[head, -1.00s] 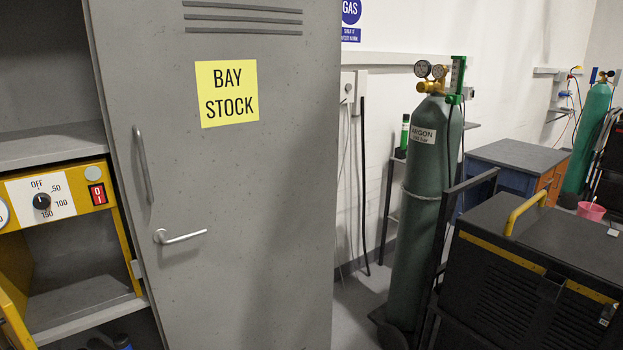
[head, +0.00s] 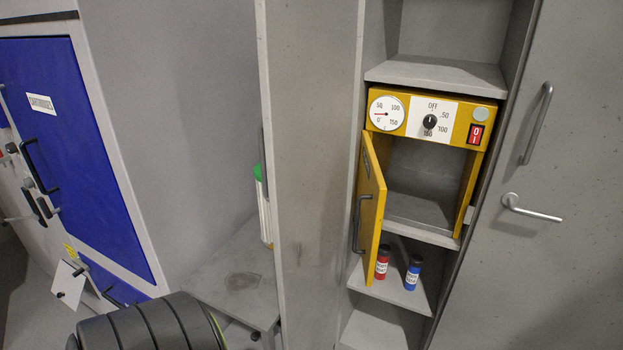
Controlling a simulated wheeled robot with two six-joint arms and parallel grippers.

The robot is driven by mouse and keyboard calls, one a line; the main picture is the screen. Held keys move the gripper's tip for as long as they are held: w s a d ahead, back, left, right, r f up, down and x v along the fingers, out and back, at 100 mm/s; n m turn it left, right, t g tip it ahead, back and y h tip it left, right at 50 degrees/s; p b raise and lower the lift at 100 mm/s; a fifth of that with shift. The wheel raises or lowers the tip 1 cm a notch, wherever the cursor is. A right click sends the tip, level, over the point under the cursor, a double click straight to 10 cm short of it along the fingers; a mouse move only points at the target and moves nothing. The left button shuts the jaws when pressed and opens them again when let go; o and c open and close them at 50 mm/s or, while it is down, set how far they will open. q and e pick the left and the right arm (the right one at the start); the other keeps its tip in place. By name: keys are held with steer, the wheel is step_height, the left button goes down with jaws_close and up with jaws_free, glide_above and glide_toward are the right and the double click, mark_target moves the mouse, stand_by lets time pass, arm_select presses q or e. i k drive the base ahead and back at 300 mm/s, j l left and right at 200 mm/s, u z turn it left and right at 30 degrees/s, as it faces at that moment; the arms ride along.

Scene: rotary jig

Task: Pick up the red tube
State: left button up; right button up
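A small red tube (head: 382,262) with a black cap and a white label stands upright on a lower cabinet shelf, below the yellow oven. The edge of the open oven door is close to its upper left. A similar blue tube (head: 413,273) stands on the same shelf to its right, a small gap apart. Neither of my grippers shows in the head view.
The yellow oven (head: 455,110) has its door (head: 371,205) swung open and an empty chamber. An open grey cabinet door (head: 312,180) stands left of the shelves; another grey door (head: 560,130) is at right. A blue-doored unit (head: 75,130) is at far left.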

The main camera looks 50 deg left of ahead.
mark_target(384, 250)
steer(key=u, duration=1.35)
